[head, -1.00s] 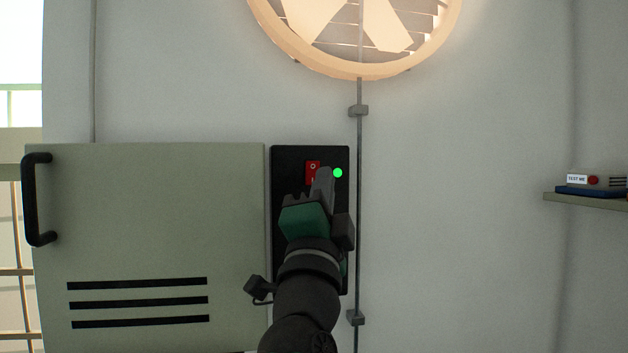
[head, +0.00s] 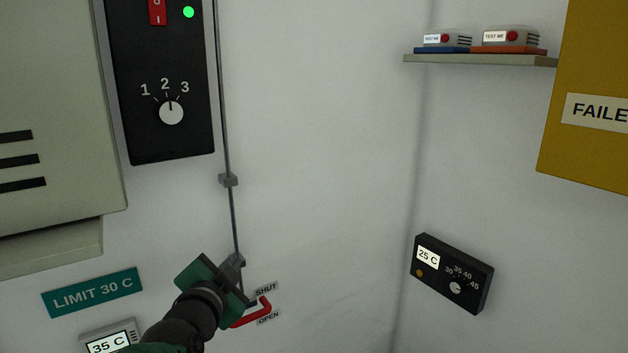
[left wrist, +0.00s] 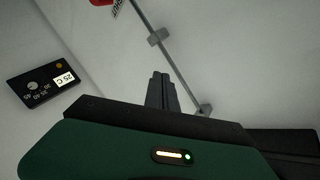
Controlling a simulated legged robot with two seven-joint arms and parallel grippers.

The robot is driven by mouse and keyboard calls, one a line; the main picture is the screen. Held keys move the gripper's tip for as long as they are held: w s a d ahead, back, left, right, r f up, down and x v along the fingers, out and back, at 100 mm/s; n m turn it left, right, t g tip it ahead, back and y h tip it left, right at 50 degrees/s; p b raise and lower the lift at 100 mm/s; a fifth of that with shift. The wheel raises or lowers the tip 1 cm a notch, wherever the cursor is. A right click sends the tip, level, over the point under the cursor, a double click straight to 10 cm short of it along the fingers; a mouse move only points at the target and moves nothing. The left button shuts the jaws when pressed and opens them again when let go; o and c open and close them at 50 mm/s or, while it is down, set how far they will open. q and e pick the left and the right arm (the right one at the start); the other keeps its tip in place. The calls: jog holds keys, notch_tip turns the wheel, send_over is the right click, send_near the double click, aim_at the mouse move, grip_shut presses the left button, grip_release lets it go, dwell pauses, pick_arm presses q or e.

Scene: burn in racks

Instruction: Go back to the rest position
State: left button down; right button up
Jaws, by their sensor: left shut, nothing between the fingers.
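My left gripper (head: 236,264) is in the lower middle of the head view, in front of the wall beside a red lever. Its fingers are shut and empty; in the left wrist view the closed fingers (left wrist: 161,92) point toward the wall. The gripper hides part of the lever and the conduit's lower end. My right gripper is not in the frames.
A black panel (head: 160,130) has a red switch, lit green light and dial at 2. The red lever (head: 255,313) is near OPEN. A thermostat (head: 453,273) reads 25 C. A shelf (head: 480,60) holds two devices. A yellow box (head: 585,150) is at right.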

pick_arm(q)
jog(key=s+a+f+n+g+b, duration=0.1)
jog(key=s+f+n+g+b, duration=0.2)
jog(key=f, duration=0.9)
jog(key=s+f+n+g+b, duration=0.1)
jog(key=s+f+g+b, duration=0.3)
jog(key=f, duration=0.9)
jog(key=s+a+f+n+g+b, duration=0.2)
jog(key=s+f+n+g, duration=0.3)
jog(key=s+f, duration=1.4)
jog(key=shift+a+f+n+g+y, duration=0.3)
jog(key=shift+a+f+n+g, duration=0.1)
jog(key=shift+a+f+g, duration=0.1)
jog(key=shift+w, duration=0.1)
